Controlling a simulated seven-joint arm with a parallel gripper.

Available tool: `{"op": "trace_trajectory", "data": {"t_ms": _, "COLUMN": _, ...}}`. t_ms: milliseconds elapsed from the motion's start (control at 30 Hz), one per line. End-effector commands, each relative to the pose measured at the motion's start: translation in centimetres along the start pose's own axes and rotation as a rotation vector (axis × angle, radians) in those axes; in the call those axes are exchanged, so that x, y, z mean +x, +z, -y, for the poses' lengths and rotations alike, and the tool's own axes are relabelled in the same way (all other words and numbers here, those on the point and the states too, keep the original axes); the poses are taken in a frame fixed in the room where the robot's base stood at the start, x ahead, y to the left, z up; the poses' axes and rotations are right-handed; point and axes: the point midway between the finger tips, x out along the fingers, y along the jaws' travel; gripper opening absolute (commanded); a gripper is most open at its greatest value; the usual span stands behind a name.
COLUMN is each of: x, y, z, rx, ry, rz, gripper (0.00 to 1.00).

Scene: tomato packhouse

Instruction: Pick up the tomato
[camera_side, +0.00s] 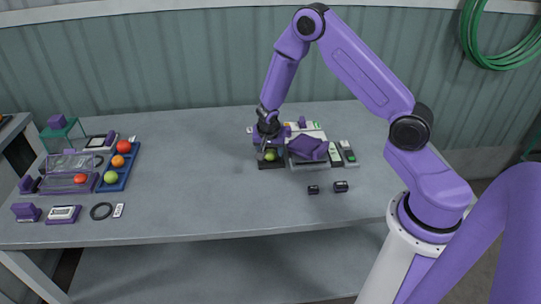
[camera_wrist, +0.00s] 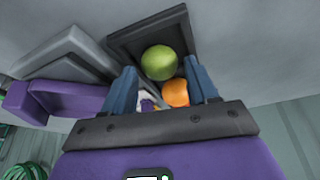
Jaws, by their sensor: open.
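A green tomato (camera_side: 270,155) sits on a small dark tray (camera_side: 262,165) below my gripper (camera_side: 267,128). In the wrist view the green tomato (camera_wrist: 159,58) lies just ahead of the gap between my fingers (camera_wrist: 161,68). An orange tomato (camera_wrist: 175,92) shows between the blue fingers, partly covered by the right one; I cannot tell whether either is touched. The gripper is open and points down. At the left, a blue tray (camera_side: 130,174) holds a red tomato (camera_side: 124,146), an orange one (camera_side: 118,161) and a green one (camera_side: 110,177).
A grey device with a purple part (camera_side: 308,148) stands right beside the dark tray. Two small black cylinders (camera_side: 341,186) lie in front of it. Another red tomato (camera_side: 80,178) is in a purple-edged holder at far left. The middle of the table is clear.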

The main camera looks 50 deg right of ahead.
Motion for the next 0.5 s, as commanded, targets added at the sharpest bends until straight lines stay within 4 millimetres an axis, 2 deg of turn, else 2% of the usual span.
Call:
{"op": "trace_trajectory", "data": {"t_ms": 133, "x": 0.92, "y": 0.05, "z": 0.01, "rx": 0.000, "ry": 0.000, "rz": 0.001, "gripper": 0.58}}
{"op": "trace_trajectory", "data": {"t_ms": 367, "x": 0.98, "y": 0.03, "z": 0.02, "rx": 0.000, "ry": -0.001, "rz": 0.001, "gripper": 0.58}}
{"op": "trace_trajectory", "data": {"t_ms": 467, "x": 0.97, "y": 0.03, "z": 0.02, "rx": 0.000, "ry": -0.001, "rz": 0.000, "gripper": 0.31}}
{"op": "trace_trajectory", "data": {"t_ms": 500, "x": 0.97, "y": 0.03, "z": 0.01, "rx": 0.000, "ry": -0.001, "rz": 0.000, "gripper": 0.31}}
